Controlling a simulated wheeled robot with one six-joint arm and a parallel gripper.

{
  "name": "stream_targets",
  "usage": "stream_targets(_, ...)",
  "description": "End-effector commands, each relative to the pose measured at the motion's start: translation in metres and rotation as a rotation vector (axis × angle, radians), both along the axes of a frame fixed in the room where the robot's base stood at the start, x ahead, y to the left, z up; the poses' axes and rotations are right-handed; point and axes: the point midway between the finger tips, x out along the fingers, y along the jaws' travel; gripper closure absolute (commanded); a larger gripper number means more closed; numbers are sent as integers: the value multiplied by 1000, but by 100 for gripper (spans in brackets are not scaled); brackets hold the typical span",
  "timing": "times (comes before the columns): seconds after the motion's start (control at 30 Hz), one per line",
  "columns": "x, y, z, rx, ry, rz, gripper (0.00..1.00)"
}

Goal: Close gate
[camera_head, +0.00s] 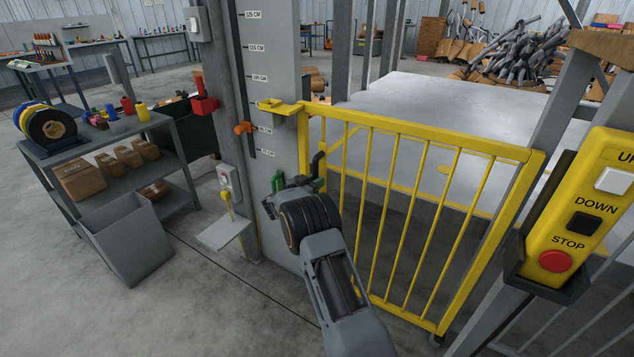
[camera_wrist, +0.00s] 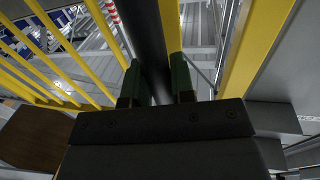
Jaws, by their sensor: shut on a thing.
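The yellow barred gate (camera_head: 397,130) stands upright, its left edge close to a grey column (camera_head: 270,60). I cannot tell whether it is latched. A yellow bracket (camera_head: 277,105) on the column is beside the gate's top left corner. A dark handle (camera_head: 318,161) sits on the gate's left side. My gripper (camera_head: 296,181) is at this handle, low beside the column. In the wrist view, the green fingers of my gripper (camera_wrist: 156,80) are on either side of the dark handle bar (camera_wrist: 145,35), shut on it. Yellow gate bars (camera_wrist: 65,45) show to the left.
A control box (camera_head: 575,215) with UP, DOWN and STOP buttons is at the right. A grey bin (camera_head: 130,240) and a shelf table (camera_head: 110,135) stand at the left. A pale platform (camera_head: 440,100) lies behind the gate. The floor between bin and column is mostly clear.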

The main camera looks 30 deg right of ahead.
Motion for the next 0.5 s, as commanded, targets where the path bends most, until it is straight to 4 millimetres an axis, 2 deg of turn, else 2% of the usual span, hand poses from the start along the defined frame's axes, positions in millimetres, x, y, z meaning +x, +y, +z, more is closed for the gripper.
stream_targets(0.03, 4, 5, 3, 0, -4, 19, 100)
stream_targets(0.07, 4, 5, 3, -1, -6, 19, 74)
stream_targets(0.1, 4, 5, 4, -1, -6, 19, 70)
stream_targets(0.3, 3, 1, 3, -1, -5, 11, 52)
stream_targets(0.5, 1, -2, 2, -1, -4, 3, 52)
